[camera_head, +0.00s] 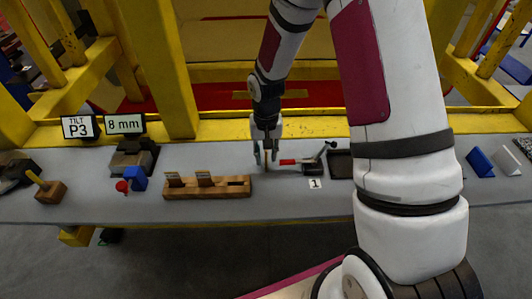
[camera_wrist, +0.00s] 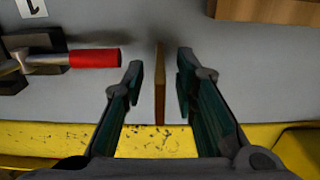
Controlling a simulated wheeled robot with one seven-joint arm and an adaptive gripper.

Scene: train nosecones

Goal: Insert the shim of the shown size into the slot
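My gripper (camera_head: 265,158) hangs over the grey bench, right of the wooden rack (camera_head: 247,192). In the wrist view my gripper (camera_wrist: 159,75) is open, with a thin brown plate (camera_wrist: 160,88), seen edge-on, between its fingers. A gap shows on each side of the plate. It looks like a shim; whether its lower end touches the bench is unclear. Two upright shims, one on the left (camera_head: 173,180) and one in the middle (camera_head: 204,178), stand in the rack; its right slot looks empty. A sign (camera_head: 125,124) reads "8 mm". Which slot is meant cannot be told.
A red-handled clamp (camera_head: 311,168) lies close right of my gripper, by a label "1" (camera_head: 315,183). A sign "TILT P3" (camera_head: 79,127), a dark fixture (camera_head: 133,158) and a blue block (camera_head: 136,178) are at left. A yellow beam (camera_head: 225,126) runs behind the bench.

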